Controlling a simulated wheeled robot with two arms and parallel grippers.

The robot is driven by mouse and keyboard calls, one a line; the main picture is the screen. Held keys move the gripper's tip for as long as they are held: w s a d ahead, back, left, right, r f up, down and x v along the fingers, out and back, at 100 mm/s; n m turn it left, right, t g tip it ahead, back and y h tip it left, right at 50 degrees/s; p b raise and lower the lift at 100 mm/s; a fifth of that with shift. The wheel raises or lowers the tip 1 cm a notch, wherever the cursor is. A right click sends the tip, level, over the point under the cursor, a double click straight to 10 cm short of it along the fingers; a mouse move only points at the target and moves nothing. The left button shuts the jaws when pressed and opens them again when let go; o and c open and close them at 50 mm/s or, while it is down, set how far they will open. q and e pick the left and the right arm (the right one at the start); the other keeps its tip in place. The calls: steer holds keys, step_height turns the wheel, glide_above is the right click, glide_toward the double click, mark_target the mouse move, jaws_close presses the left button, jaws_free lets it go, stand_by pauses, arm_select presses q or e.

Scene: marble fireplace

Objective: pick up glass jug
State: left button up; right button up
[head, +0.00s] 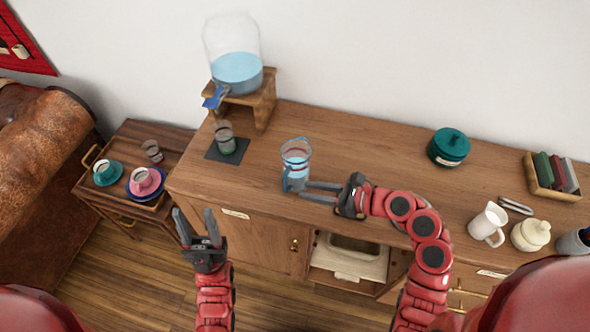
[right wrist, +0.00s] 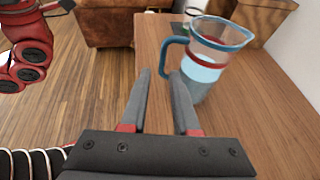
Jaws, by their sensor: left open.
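The glass jug (head: 295,160) stands upright on the wooden cabinet top, with a blue rim, a red band and pale blue water inside. Its blue handle points towards the front of the cabinet. In the right wrist view the jug (right wrist: 208,62) is ahead and to the right, its handle on its left. My right gripper (head: 304,189) is open and empty, low beside the jug, fingers pointing left at the handle side. Whether a finger touches the jug I cannot tell. My left gripper (head: 195,215) is open and empty, in front of the cabinet.
A water dispenser (head: 237,73) stands on a wooden stand, with a glass (head: 225,137) on a dark mat below. A teal pot (head: 449,147), white pitcher (head: 488,224) and cream jar (head: 530,234) stand to the right. A side table with cups is at left.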

mark_target(286, 186)
steer(key=x, duration=0.6)
steer(key=shift+w+a+p, duration=0.15)
steer(key=shift+a+p, duration=0.05)
steer(key=shift+p, duration=0.1)
steer(key=p+x, duration=0.1)
steer(key=x, duration=0.3)
steer(key=shift+w+a+r, duration=0.1)
steer(key=shift+w+a, duration=0.1)
steer(key=shift+a, duration=0.05)
steer(key=shift+w+a+f, duration=0.2)
jaws_close()
stand_by(0.8)
